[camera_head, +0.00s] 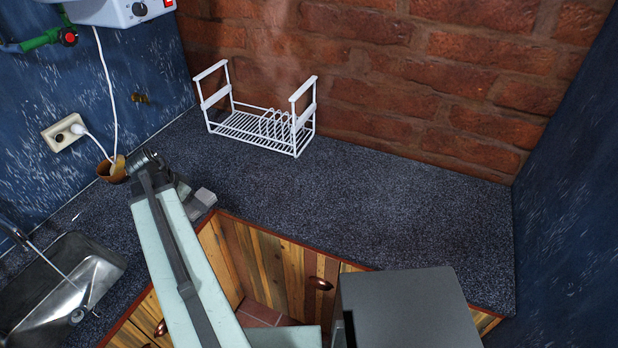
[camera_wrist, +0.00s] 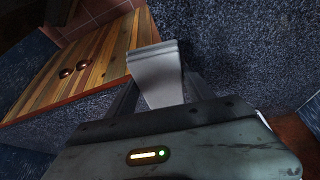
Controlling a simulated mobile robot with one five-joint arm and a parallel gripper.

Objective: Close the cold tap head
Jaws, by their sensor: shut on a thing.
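No part that I can clearly tell as the cold tap head shows. A metal tap spout (camera_head: 14,236) reaches over the sink (camera_head: 110,268) from the left edge of the head view; its base is out of frame. My gripper (camera_head: 200,202) is above the counter, right of the sink and away from the spout. In the wrist view, a pale grey tapered piece (camera_wrist: 157,75) lies between the dark finger links. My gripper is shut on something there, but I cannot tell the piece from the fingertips.
A white dish rack (camera_head: 262,125) stands on the dark counter (camera_head: 400,200) by the brick wall. A brown pot (camera_head: 112,171) and a wall socket (camera_head: 64,132) are at left. A red-knobbed green pipe (camera_head: 45,40) is at upper left. The right counter is clear.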

